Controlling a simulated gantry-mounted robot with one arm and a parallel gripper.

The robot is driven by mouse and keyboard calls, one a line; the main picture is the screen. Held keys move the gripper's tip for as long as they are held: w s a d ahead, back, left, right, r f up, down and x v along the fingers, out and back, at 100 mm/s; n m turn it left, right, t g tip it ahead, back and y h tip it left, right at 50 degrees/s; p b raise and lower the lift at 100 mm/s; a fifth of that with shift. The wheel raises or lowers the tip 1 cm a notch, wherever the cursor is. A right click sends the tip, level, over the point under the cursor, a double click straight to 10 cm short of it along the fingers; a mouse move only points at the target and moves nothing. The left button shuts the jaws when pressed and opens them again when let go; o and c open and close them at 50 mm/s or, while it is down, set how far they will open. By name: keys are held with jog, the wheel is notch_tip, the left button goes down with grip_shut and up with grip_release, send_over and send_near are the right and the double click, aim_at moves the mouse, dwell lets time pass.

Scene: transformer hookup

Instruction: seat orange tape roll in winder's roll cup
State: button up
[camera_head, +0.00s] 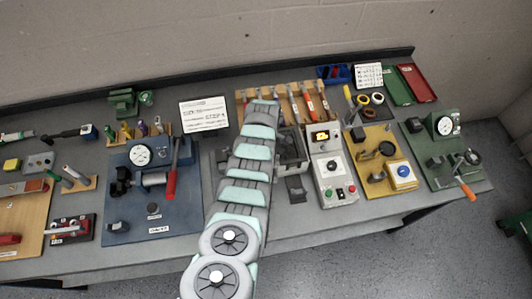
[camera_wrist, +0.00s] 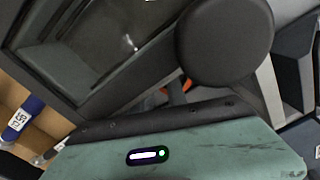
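I cannot make out the orange tape roll with certainty. A yellow ring (camera_head: 363,99) that may be a tape roll lies at the back right in the head view. A green-based device with an orange-handled crank (camera_head: 466,190) stands at the far right and may be the winder; its roll cup is not clear. My arm reaches over the middle of the bench and hides its own gripper in the head view. In the wrist view the teal gripper body shows, but the fingertips cannot be made out. Small orange bits (camera_wrist: 187,86) show beyond its edge, too hidden to name.
A grey bin (camera_head: 292,150) stands just right of my arm. A white control box (camera_head: 331,170) and a yellow-based fixture (camera_head: 385,183) stand between it and the crank device. A blue-based press with a red lever (camera_head: 171,183) is left of my arm. Tools stand in a wooden rack behind.

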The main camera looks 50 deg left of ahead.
jog(key=shift+w+r+p, duration=0.1)
jog(key=shift+r+p, duration=0.25)
jog(key=shift+r, duration=1.25)
notch_tip(320, 180, up, 8)
jog(key=b, duration=0.1)
jog(key=shift+b, duration=0.3)
jog(key=o, duration=0.3)
jog(key=shift+r, duration=0.6)
jog(key=shift+o, duration=0.2)
